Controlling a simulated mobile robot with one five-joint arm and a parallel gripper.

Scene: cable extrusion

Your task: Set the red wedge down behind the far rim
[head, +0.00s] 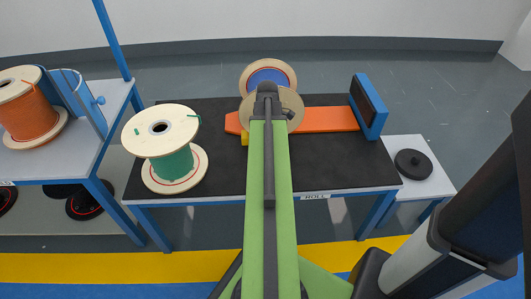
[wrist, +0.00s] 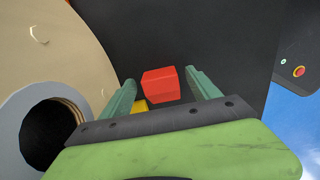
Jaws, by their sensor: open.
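The red wedge (wrist: 161,85) shows in the wrist view on a black surface, between and just past the fingertips of my gripper (wrist: 160,80). The fingers are apart, with visible gaps on both sides of the wedge. In the head view the wedge is hidden and my green arm covers the middle of the table. A reel with a blue winding stands there, its far rim (head: 291,75) rising behind its near rim (head: 294,106). In the wrist view a large tan reel flange (wrist: 75,45) with a dark round hole fills the left side.
A yellow block (wrist: 140,106) lies beside the left finger. An orange bar (head: 330,119) runs to a blue-framed upright (head: 369,105) at right. A green-wound spool (head: 164,148) stands left on the black tabletop (head: 215,178). A red button (wrist: 299,71) shows at the right.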

